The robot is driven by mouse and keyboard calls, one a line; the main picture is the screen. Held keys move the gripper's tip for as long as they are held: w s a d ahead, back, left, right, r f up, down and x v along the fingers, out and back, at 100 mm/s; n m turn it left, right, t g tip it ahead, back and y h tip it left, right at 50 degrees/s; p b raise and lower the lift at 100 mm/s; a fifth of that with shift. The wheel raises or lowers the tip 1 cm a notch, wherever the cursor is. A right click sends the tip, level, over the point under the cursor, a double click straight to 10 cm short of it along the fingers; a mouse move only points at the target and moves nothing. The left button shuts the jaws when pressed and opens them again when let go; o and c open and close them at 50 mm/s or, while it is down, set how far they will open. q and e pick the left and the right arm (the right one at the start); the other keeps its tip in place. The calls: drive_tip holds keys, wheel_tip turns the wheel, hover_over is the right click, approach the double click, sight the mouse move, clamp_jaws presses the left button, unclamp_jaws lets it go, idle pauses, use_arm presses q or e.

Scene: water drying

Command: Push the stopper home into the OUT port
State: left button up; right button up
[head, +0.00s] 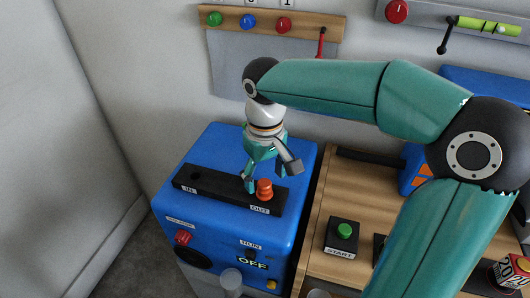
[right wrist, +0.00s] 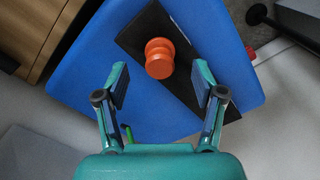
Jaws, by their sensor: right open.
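The orange stopper (head: 265,189) stands at the OUT end of the black port strip (head: 215,188) on top of the blue machine (head: 215,150). A label reading OUT (head: 260,210) is in front of it. How deep the stopper sits cannot be told. My right gripper (head: 268,178) is above the strip, close to the stopper in the head view. In the right wrist view the right gripper (right wrist: 162,90) is open and empty, and the stopper (right wrist: 159,58) lies just beyond the fingertips, roughly between them. The IN port (head: 195,175) is at the left end, uncovered. My left gripper is not in view.
A wooden bench (head: 330,225) stands right of the machine, with a green START button (head: 344,230) on a black box. A clear cup (head: 231,280) is in front of the machine. A rail with coloured knobs (head: 248,21) is on the wall behind.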

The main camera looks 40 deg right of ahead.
sight(266, 184)
wheel_tip(266, 184, up, 8)
drive_tip(key=shift+s, duration=0.1)
idle(0.7)
